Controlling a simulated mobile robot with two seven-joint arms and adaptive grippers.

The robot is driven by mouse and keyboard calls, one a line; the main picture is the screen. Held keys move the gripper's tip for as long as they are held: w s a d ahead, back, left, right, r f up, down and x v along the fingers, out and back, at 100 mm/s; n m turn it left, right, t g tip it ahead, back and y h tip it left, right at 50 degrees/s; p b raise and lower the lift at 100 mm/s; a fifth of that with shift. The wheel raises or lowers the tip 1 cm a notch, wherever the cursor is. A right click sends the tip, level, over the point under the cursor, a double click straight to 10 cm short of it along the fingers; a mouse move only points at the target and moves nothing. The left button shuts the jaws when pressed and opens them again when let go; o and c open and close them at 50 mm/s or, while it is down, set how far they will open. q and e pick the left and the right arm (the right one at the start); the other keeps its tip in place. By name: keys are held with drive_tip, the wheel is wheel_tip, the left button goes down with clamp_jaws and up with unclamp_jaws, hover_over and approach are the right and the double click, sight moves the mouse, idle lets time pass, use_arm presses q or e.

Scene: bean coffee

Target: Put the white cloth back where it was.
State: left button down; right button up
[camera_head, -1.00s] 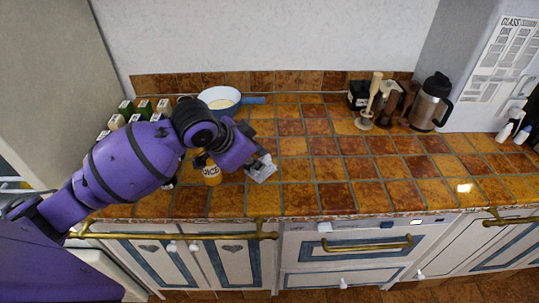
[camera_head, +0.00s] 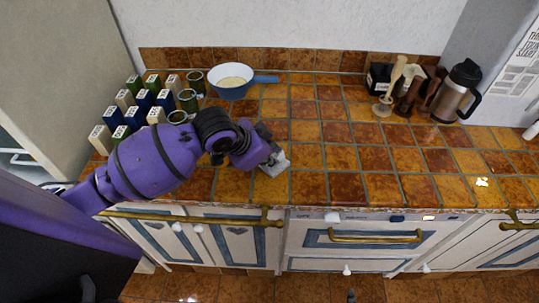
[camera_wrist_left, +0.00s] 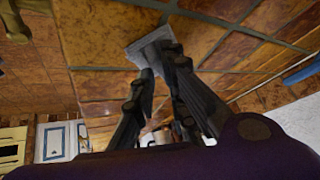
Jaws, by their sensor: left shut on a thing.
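The white cloth (camera_head: 275,164) is a small, pale, greyish piece over the front part of the tiled counter. My left gripper (camera_head: 268,153) is shut on it. In the left wrist view the cloth (camera_wrist_left: 146,46) shows at the fingertips of my left gripper (camera_wrist_left: 158,62), with tiles behind it. I cannot tell whether the cloth touches the counter. My right gripper is not in view.
Several boxes and cans (camera_head: 140,105) stand at the counter's left. A bowl with a blue handle (camera_head: 231,88) is behind my arm. A steel jug (camera_head: 455,92) stands back right. Brass rails (camera_head: 376,238) run along the cabinet fronts. The middle counter is clear.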

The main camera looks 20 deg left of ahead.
use_arm(q)
drive_tip(key=c, duration=1.8)
unclamp_jaws()
drive_tip(key=shift+w+f, duration=0.1)
drive_tip(key=shift+w, duration=0.05)
drive_tip(key=shift+o, duration=0.2)
drive_tip(key=v, duration=1.2)
drive_tip(key=shift+r, duration=0.25)
